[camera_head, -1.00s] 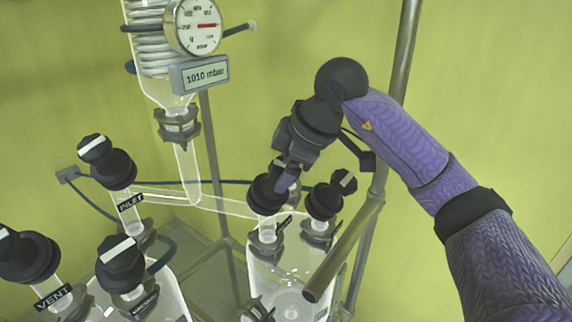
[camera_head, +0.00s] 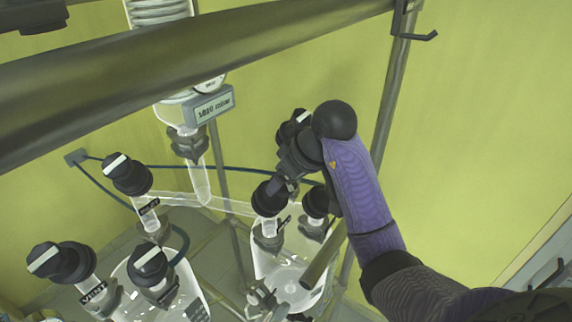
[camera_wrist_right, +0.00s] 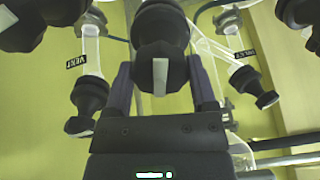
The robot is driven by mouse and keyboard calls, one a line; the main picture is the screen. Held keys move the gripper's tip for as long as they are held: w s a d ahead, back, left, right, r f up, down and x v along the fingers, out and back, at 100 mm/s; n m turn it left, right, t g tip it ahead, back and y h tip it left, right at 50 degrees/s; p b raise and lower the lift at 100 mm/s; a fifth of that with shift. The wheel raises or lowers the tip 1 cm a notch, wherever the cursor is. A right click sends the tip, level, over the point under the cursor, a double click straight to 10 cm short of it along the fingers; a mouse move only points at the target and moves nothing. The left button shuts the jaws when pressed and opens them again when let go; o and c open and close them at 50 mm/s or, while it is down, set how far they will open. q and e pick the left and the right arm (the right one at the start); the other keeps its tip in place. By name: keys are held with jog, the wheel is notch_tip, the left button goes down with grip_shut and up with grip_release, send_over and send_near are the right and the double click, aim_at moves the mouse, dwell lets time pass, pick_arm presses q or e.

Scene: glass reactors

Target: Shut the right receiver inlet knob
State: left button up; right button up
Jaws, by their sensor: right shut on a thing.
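My right gripper (camera_head: 275,191) is at the dark inlet knob (camera_head: 267,203) on the right glass receiver (camera_head: 288,272). In the right wrist view, its two fingers (camera_wrist_right: 163,85) stand on either side of a black knob (camera_wrist_right: 161,48) with a white stripe, shut on it. The stripe runs straight up and down in that view. In the head view the gripper covers the top of this knob, so its stripe is hidden there. A second dark knob (camera_head: 316,202) stands close to its right, partly behind my arm. My left gripper is not in view.
A left glass vessel (camera_head: 140,275) carries several black knobs with white stripes, including a vent knob (camera_head: 60,262). A thick metal bar (camera_head: 180,85) crosses the upper left. A metal post (camera_head: 390,110) stands behind my right arm. Glass tubing (camera_head: 190,203) runs between the vessels.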

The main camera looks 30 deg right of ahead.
jog(key=shift+r+m+p, duration=0.1)
jog(key=shift+m+p, duration=0.2)
jog(key=shift+p, duration=0.05)
dwell(0.3)
jog(key=o, duration=1.2)
jog(key=shift+c, duration=0.2)
